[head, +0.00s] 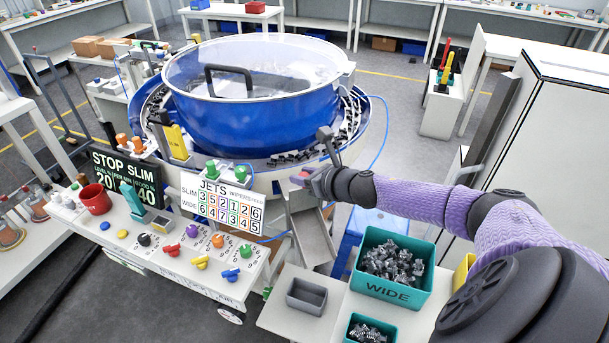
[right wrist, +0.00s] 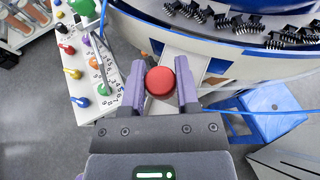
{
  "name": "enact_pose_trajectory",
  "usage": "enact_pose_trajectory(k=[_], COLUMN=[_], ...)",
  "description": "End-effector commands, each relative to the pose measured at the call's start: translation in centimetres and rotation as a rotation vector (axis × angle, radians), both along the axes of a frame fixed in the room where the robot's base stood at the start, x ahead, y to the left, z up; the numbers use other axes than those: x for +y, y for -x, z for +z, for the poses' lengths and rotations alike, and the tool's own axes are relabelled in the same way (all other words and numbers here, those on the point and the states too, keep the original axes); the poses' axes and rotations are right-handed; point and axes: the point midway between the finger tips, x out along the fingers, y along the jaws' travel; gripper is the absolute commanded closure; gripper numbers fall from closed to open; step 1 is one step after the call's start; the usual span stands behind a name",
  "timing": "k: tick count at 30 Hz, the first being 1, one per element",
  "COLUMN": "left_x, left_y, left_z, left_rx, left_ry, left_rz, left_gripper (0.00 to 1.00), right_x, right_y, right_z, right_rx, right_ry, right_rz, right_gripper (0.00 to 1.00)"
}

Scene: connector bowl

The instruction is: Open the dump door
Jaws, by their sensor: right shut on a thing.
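A big blue bowl (head: 260,120) with a clear lid stands at the back centre. My right gripper (head: 303,180) is at the bowl's front right edge, shut on a red round knob (right wrist: 160,82). The knob sits between the two purple fingers in the right wrist view, and only a sliver of red shows in the head view. A pale metal chute (head: 310,222) slopes down below the gripper. The dump door itself is mostly hidden by the gripper, and I cannot tell whether it is open. My left gripper is not in view.
A green bin marked WIDE (head: 392,268) full of metal parts and an empty grey tray (head: 306,296) stand below the chute. A control panel (head: 190,262) with coloured knobs is at the left. A dark-handled lever (head: 326,140) rises just behind my gripper. A white cabinet (head: 540,130) stands right.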

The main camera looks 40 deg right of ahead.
Motion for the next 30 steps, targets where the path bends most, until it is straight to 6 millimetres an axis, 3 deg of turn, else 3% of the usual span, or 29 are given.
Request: enact_pose_trajectory(k=[3,14,26,30], left_x=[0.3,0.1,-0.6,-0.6], left_y=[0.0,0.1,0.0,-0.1], left_z=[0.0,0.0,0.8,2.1], left_rx=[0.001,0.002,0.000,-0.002], left_ry=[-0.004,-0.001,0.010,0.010], left_rz=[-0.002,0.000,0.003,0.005], left_gripper=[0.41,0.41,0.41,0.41], right_x=[0.0,-0.1,-0.4,-0.5], right_y=[0.0,0.5,4.7,6.7], right_z=[0.0,0.0,1.8,2.9], right_rx=[0.000,0.003,0.005,0.004], right_ry=[-0.001,-0.003,-0.001,-0.003], right_rz=[0.000,-0.001,0.001,0.001], right_gripper=[0.45,0.45,0.45,0.45])
